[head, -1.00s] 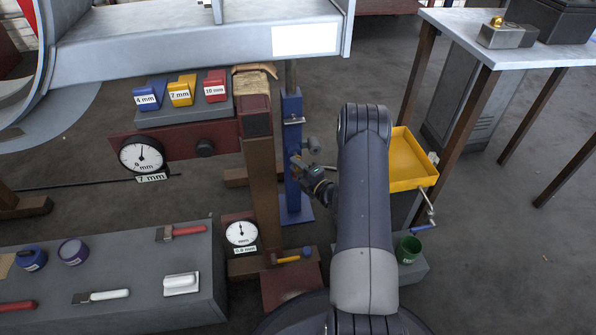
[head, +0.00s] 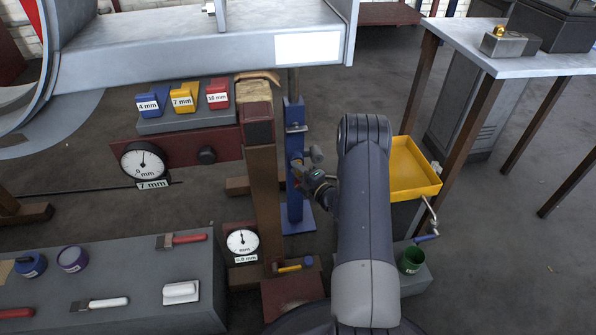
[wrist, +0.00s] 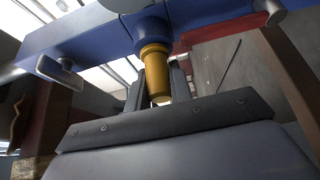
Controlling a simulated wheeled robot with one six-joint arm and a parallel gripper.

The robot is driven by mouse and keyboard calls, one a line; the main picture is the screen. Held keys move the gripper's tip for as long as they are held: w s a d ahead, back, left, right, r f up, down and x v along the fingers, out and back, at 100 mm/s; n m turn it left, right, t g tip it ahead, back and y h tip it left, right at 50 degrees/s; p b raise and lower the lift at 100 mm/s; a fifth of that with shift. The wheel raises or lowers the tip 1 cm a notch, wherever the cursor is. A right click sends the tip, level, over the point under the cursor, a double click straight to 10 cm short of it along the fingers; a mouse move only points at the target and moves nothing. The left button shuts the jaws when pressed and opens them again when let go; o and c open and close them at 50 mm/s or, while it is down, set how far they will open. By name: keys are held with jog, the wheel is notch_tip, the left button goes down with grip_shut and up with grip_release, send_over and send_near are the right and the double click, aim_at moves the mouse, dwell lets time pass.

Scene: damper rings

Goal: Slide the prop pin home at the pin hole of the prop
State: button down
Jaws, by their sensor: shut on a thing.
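The prop is a blue upright post (head: 294,204) on a flat foot, beside the brown wooden post. Its blue body also runs across the top of the wrist view (wrist: 85,40). My gripper (head: 302,176) is at the right side of the prop, about halfway up. In the wrist view my dark fingers (wrist: 160,85) are shut on the brass-coloured prop pin (wrist: 156,70). The pin's far end meets a blue round collar (wrist: 150,30) on the prop. The pin hole itself is hidden, and I cannot tell how deep the pin sits.
A grey knob (head: 316,154) sticks out of the prop just above my gripper. The brown post (head: 262,190) stands close on the left. A yellow tray (head: 414,168) with a crank below it is right of my arm. A grey bench (head: 130,315) holds tools at lower left.

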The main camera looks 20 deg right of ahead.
jog(key=shift+w, duration=0.2)
jog(key=c, duration=1.2)
grip_release()
jog(key=shift+s, duration=0.1)
